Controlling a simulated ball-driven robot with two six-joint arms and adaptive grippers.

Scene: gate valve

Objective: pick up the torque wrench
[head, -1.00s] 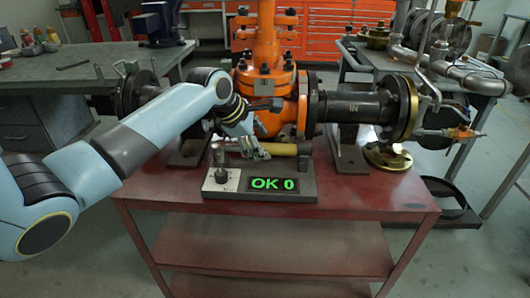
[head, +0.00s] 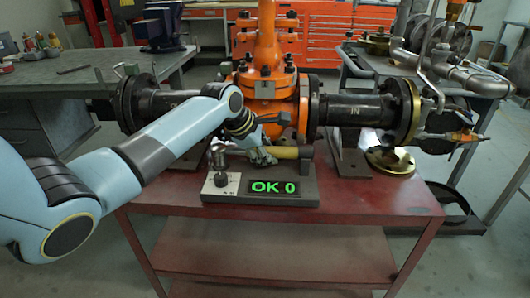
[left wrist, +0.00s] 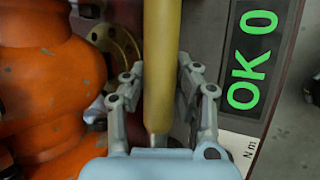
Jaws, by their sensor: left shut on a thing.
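The torque wrench shows in the head view as a yellow handle (head: 288,153) lying level just behind the display stand, with its metal part (head: 220,157) at the left end. In the left wrist view the yellow handle (left wrist: 162,60) runs upright between the fingers. My left gripper (head: 262,156) is at the wrench's middle; in the left wrist view (left wrist: 160,100) its fingers lie on both sides of the handle, shut on it. Whether the wrench is clear of its rest cannot be told. My right gripper is not in view.
The display stand (head: 226,190) reads OK 0 and sits at the red cart's (head: 370,205) front edge. The orange gate valve (head: 267,80) with dark flanged pipes stands close behind the wrench. A brass flange (head: 390,160) lies at right. The cart's front right is clear.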

